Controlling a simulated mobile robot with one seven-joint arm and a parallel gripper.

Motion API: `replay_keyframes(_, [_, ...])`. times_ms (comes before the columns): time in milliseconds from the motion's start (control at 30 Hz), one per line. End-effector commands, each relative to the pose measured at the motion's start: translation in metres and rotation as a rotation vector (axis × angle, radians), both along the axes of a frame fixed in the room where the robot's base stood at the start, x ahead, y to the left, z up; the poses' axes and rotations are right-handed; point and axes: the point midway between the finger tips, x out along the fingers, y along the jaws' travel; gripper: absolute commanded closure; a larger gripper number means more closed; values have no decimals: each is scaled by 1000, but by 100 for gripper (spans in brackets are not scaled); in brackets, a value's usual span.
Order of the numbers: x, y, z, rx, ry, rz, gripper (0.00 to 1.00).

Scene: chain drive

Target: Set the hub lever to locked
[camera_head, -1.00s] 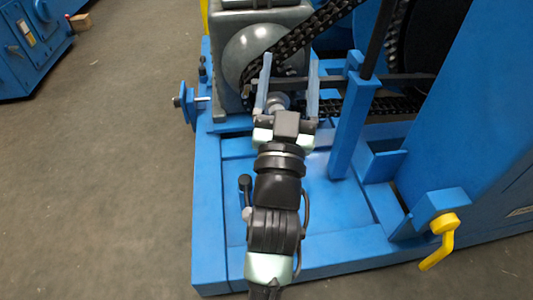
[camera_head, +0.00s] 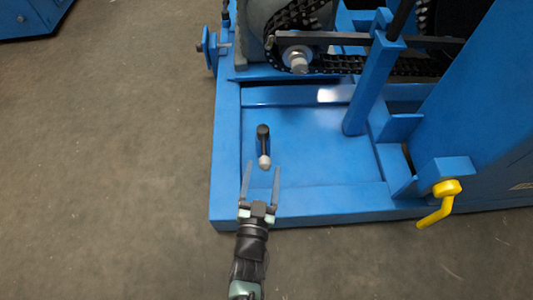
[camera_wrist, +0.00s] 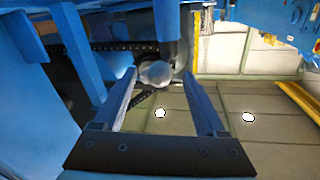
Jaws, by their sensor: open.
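A short lever (camera_head: 263,146) with a black end and a grey rounded end stands on the blue machine base; no label shows which lever is the hub lever. My gripper (camera_head: 263,166) is open, its fingertips pointing at the grey end. In the wrist view, a grey rounded end (camera_wrist: 156,73) on a dark blue stem shows between the tips of my open gripper (camera_wrist: 160,76). I cannot tell whether the fingers touch it. The grey hub (camera_head: 297,59) with the chain around it lies farther back. No lock marking is readable.
A yellow handle (camera_head: 438,205) sits on a blue block at the right. A blue upright post (camera_head: 367,85) stands right of the lever. The chain (camera_head: 400,66) runs behind it. A blue knob plate (camera_head: 210,48) juts out at the left. The grey floor is clear in front.

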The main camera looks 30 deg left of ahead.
Motion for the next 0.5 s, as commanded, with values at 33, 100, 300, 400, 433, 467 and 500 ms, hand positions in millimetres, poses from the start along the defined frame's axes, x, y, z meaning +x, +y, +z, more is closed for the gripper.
replay_keyframes(33, [12,4,-4,2,-5,-1,27])
replay_keyframes(100, [25,9,-4,1,-4,0,27])
replay_keyframes(300, [51,18,-2,1,-3,0,27])
replay_keyframes(400, [58,20,-1,0,-1,0,27])
replay_keyframes(433, [59,20,-1,0,-1,0,27])
replay_keyframes(467, [60,20,0,0,-1,0,27])
replay_keyframes(500, [61,20,0,0,-1,0,27])
